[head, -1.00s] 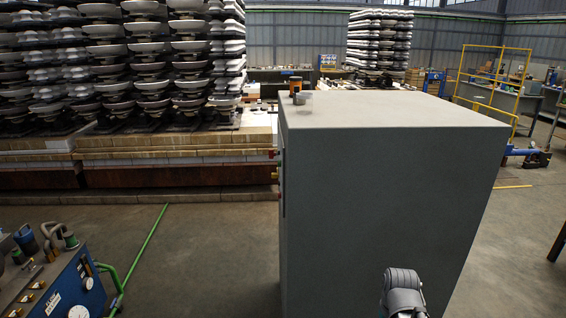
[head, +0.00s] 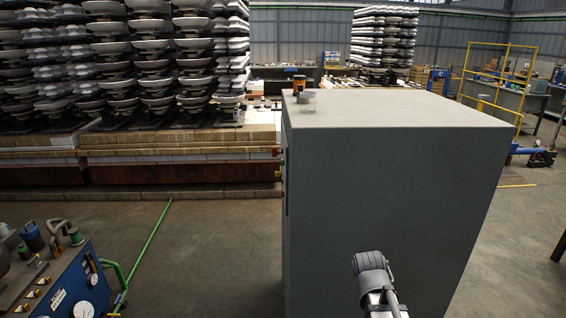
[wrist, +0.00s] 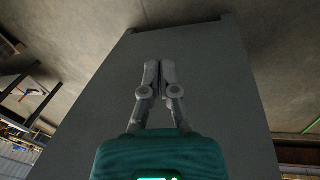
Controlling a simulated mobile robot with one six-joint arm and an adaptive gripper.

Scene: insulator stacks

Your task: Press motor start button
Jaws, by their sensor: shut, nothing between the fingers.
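A large grey cabinet (head: 390,200) stands in the middle of the head view. Small coloured controls (head: 281,165) stick out at its left edge, seen almost edge-on. I cannot tell which of them is the motor start button. My gripper (wrist: 160,64) is shut and empty in the wrist view, its two grey fingers together in front of a plain grey panel (wrist: 215,90) of the cabinet. I cannot tell whether the fingertips touch it. No button shows in the wrist view. In the head view part of my arm is in front of the cabinet, low right.
A blue control unit (head: 75,285) with gauges and knobs stands at the lower left. A green line (head: 148,240) runs along the open floor between it and the cabinet. Stacked insulators (head: 150,60) fill the back left. A yellow frame (head: 495,80) stands at the right.

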